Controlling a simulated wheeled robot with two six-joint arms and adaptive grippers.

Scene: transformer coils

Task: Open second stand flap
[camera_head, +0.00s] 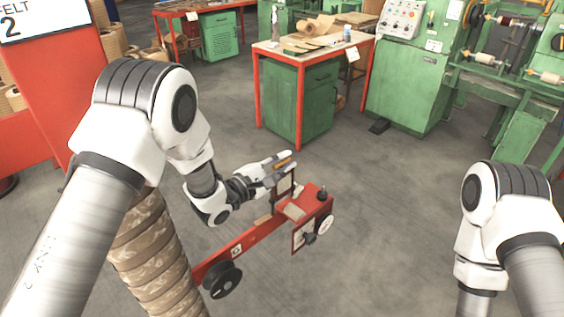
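A low red stand (245,243) with a black wheel (222,280) at its near end and a red box-like end at the right is on the floor, centre-left. An upright plate (285,184) rises from it, and a pale plate (294,211) lies on its top. I cannot tell which part is the flap. My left gripper (285,163) is at the upright plate, above the stand, pointing right. Its fingers are small and overlap the plate, so I cannot tell whether they touch or hold it. My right arm (511,210) is at the right, with its gripper out of view.
A large wrapped roll (152,250) stands close by my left arm. Behind the stand is a green workbench (300,100) with red legs. A green machine (408,85) stands at the back right. The grey floor (390,220) right of the stand is clear.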

